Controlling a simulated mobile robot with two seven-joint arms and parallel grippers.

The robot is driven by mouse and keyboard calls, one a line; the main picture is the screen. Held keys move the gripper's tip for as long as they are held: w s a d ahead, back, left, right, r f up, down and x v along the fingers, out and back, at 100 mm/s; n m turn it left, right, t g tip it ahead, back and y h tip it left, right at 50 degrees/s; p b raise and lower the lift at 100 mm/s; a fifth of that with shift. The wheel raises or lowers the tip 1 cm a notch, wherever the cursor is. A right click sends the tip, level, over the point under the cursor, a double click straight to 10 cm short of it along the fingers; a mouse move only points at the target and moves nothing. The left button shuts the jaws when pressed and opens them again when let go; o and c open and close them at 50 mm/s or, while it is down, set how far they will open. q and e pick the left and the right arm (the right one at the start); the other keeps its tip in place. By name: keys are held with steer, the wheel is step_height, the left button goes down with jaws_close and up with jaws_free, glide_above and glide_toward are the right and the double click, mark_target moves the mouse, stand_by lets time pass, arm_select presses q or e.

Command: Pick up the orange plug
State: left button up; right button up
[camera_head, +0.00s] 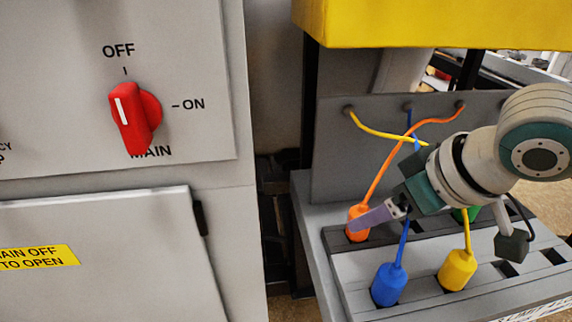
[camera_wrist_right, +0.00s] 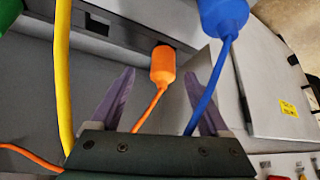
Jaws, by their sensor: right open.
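The orange plug (camera_head: 356,213) sits at the left end of the dark slotted strip, its orange cable running up to the back panel. It also shows in the right wrist view (camera_wrist_right: 163,62), upper middle. My right gripper (camera_head: 366,217) comes in from the right in the head view, a purple finger crossing in front of the plug. In the right wrist view the gripper (camera_wrist_right: 160,76) is open, with its two purple fingers spread on either side of the orange plug and cable. Gaps show between the plug and both fingers. My left gripper is not in view.
A blue plug (camera_head: 388,284) and a yellow plug (camera_head: 457,270) stand in the front row, their cables close to my right gripper. A grey cabinet with a red switch (camera_head: 133,115) stands left. A yellow block (camera_head: 440,24) overhangs above.

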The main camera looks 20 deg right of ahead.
steer(key=x, duration=0.2)
steer(key=b+x, duration=0.1)
steer(key=x, duration=0.2)
steer(key=shift+w+a, duration=0.15)
steer(key=shift+a, duration=0.1)
jaws_close()
stand_by(0.4)
